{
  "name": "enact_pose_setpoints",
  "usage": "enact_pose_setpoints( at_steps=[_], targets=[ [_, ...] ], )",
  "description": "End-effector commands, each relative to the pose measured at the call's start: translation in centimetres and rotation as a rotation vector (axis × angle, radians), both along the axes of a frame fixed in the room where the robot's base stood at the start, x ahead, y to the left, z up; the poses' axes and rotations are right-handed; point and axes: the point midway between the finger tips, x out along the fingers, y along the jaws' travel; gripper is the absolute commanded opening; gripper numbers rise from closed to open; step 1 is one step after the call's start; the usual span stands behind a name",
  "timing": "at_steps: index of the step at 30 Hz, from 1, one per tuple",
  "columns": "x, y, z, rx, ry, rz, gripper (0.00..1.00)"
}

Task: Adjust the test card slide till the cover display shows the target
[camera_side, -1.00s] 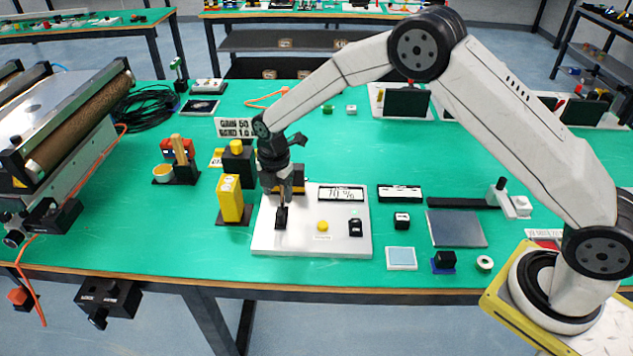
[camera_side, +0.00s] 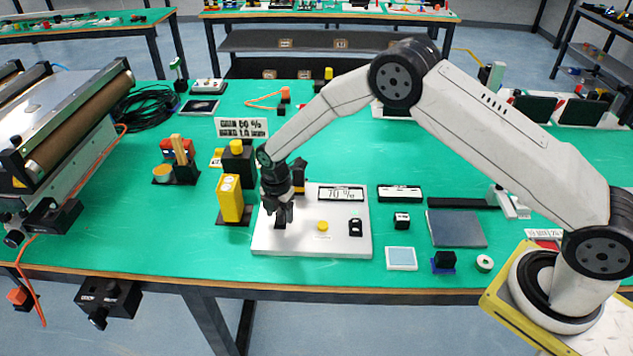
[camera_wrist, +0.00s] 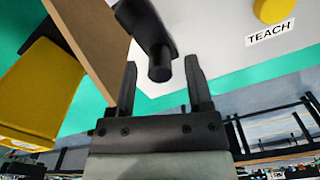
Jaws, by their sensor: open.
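The white panel (camera_side: 345,240) lies on the green table. Its display (camera_side: 341,194) appears to read 70 %. A placard (camera_side: 241,127) behind it appears to show 50 % on top and 1.0 below. A black slide handle (camera_side: 280,224) stands at the panel's left, partly hidden by my gripper (camera_side: 278,212). In the wrist view, a black handle (camera_wrist: 158,70) with a round end shows between the fingers of my gripper (camera_wrist: 163,80), with gaps on both sides. I take it to be the slide. My gripper is open and holds nothing.
A yellow button (camera_side: 323,226), labelled TEACH in the wrist view, and a black switch (camera_side: 355,227) are on the panel. A yellow block (camera_side: 230,198) stands close left of my gripper. Black blocks (camera_side: 402,220) and a pale tile (camera_side: 401,258) lie right of the panel.

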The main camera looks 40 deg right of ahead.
Motion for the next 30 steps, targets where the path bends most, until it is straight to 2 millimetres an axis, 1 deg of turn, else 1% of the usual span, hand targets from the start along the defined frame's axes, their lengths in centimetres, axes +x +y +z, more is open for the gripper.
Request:
enact_pose_setpoints(
  at_steps=[1, 4, 13, 14, 15, 17, 18, 19, 20, 30],
  targets=[
    [-0.04, -0.01, -0.40, 0.000, 0.001, 0.000, 0.65],
    [-0.02, -0.01, -0.75, 0.000, 0.000, 0.000, 0.65],
    [-0.01, 0.00, -0.89, 0.000, -0.001, 0.000, 0.65],
    [-0.01, 0.00, -0.89, 0.000, -0.001, 0.000, 0.59],
    [-0.01, 0.00, -0.88, 0.000, -0.001, 0.000, 0.46],
    [-0.01, 0.00, -0.88, 0.000, -0.001, 0.000, 0.27],
    [-0.01, 0.00, -0.88, 0.000, -0.001, 0.000, 0.14],
    [-0.01, 0.00, -0.88, 0.000, 0.000, 0.000, 0.05],
    [-0.01, 0.00, -0.88, 0.000, 0.000, 0.000, 0.00],
    [-0.03, -0.01, -0.87, 0.000, 0.000, 0.000, 0.00]
  ],
)
